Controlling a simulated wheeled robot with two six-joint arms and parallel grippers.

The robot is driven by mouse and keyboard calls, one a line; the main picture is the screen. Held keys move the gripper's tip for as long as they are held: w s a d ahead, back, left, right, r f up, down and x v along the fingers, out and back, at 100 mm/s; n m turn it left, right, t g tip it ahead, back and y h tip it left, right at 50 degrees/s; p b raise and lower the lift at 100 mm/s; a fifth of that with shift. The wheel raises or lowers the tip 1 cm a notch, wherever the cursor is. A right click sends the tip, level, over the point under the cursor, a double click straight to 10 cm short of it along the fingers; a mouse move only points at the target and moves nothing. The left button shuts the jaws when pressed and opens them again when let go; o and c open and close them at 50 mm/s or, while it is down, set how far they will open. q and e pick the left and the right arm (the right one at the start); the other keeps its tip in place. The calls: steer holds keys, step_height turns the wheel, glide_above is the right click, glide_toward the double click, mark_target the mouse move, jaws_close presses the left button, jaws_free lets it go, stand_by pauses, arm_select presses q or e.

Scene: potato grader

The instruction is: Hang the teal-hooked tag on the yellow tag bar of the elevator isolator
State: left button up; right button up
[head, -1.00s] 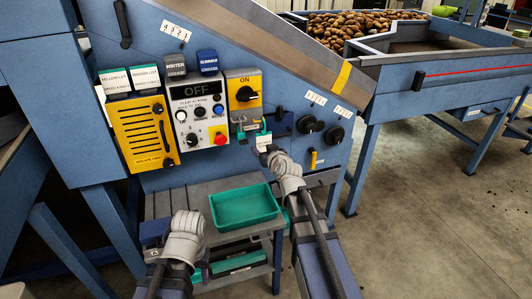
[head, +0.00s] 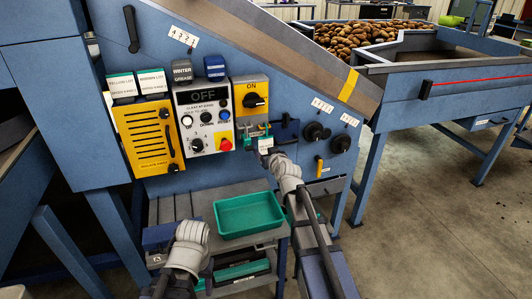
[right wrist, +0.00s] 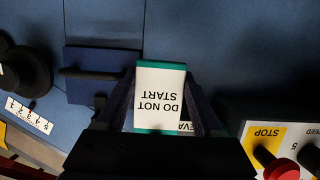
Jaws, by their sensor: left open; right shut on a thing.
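The white tag (head: 265,144) with teal edging is held by my right gripper (head: 268,153), just below the isolator. The right wrist view shows this tag (right wrist: 160,88) upside down, reading "DO NOT START", between the dark fingers (right wrist: 160,108). The elevator isolator (head: 249,84) is a yellow box with a black knob marked ON. I cannot tell whether the hook touches the bar. My left gripper (head: 158,240) is open and empty, low at the left.
Left of the isolator are the grey OFF panel (head: 203,96) with a red stop button (head: 225,145) and a yellow slotted guard (head: 149,137). Black knobs (head: 316,131) sit to the right. A teal tray (head: 249,214) stands on the bench below, near my left gripper.

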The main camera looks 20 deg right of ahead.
steer(key=o, duration=1.3)
steer(key=p+v, duration=0.2)
steer(key=v, duration=0.5)
steer(key=shift+s, duration=0.4)
